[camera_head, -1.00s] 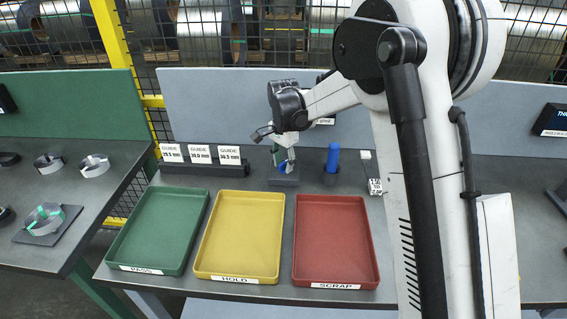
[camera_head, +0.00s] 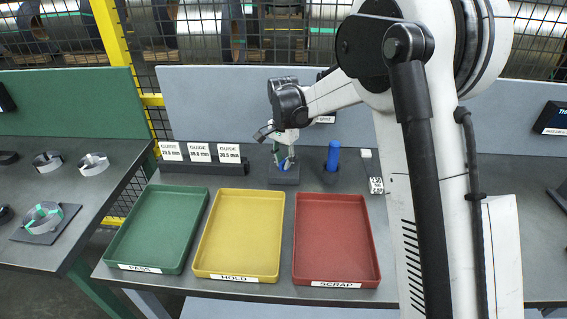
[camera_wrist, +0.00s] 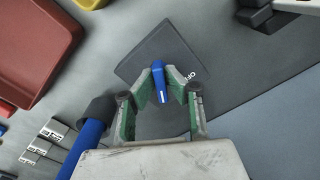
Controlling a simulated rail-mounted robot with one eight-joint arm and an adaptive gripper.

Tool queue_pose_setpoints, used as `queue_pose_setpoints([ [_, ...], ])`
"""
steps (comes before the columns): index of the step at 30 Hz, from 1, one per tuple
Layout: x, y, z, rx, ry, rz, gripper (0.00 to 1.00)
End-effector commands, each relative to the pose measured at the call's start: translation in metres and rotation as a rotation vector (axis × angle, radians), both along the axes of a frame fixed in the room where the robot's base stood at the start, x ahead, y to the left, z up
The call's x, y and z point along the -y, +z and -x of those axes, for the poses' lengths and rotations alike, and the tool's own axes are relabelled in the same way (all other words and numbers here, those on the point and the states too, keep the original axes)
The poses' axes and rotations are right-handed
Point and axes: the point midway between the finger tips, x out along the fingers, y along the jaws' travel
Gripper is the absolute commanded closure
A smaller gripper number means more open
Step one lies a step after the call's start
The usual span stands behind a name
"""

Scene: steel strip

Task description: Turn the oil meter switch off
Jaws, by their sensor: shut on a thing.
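The oil meter switch has a blue handle (camera_wrist: 158,82) on a dark square base (camera_wrist: 142,62) with white lettering beside it, partly hidden and too small to read surely. My gripper (camera_wrist: 161,77) has its two green-padded fingers shut on the blue handle, one fingertip on each side. In the head view, my gripper (camera_head: 284,157) reaches down to the base (camera_head: 284,178) behind the yellow and red trays, and little of the blue handle shows between the fingers.
A blue cylinder (camera_head: 333,156) stands in a dark holder just right of the switch. Guide labels (camera_head: 200,152) stand to its left. Green (camera_head: 118,256), yellow (camera_head: 207,268) and red (camera_head: 303,279) trays lie in front. A grey panel (camera_head: 220,105) rises behind.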

Motion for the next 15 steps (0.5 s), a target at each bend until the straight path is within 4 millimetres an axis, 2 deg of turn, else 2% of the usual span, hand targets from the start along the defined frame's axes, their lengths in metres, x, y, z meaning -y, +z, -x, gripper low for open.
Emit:
queue_pose_setpoints([
  [15, 0.0020, -0.0017, 0.0009, 0.000, 0.470, 0.000, 1.00],
])
